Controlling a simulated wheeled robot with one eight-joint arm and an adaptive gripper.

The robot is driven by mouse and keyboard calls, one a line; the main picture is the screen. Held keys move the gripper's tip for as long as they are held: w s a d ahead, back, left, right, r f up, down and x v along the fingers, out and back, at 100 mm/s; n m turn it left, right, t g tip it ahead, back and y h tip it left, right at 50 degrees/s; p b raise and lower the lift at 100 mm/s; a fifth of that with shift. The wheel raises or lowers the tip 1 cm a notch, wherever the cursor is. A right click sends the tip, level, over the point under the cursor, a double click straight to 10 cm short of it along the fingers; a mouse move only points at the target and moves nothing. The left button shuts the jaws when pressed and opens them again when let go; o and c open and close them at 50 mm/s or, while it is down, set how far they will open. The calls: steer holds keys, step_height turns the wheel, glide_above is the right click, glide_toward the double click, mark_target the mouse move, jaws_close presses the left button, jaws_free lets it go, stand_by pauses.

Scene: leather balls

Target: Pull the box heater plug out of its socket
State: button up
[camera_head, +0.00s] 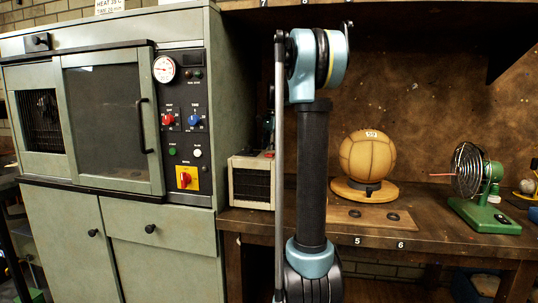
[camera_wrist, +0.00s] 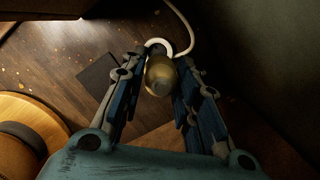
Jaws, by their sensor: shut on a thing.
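The box heater (camera_head: 250,182) is a cream box with a dark grille, standing on the bench just right of the big green cabinet. In the wrist view, a rounded brass-coloured plug (camera_wrist: 160,76) sits between the fingers of my gripper (camera_wrist: 168,60), which is shut on it. A pale ring-like loop shows at the plug's far end, and a white cord (camera_wrist: 184,27) runs up from there. I cannot make out the socket or tell whether the plug is seated in it. In the head view my arm hides the gripper and plug.
A tan leather ball (camera_head: 367,157) rests on a round wooden stand (camera_head: 345,190); a similar round wooden edge (camera_wrist: 28,108) is close at left in the wrist view. A green fan (camera_head: 482,190) stands to the right. The cabinet (camera_head: 110,130) bounds the left side.

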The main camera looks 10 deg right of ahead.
steer(key=shift+f, duration=0.65)
steer(key=shift+f, duration=0.35)
steer(key=shift+f, duration=0.35)
steer(key=shift+f, duration=0.25)
steer(key=shift+s, duration=0.15)
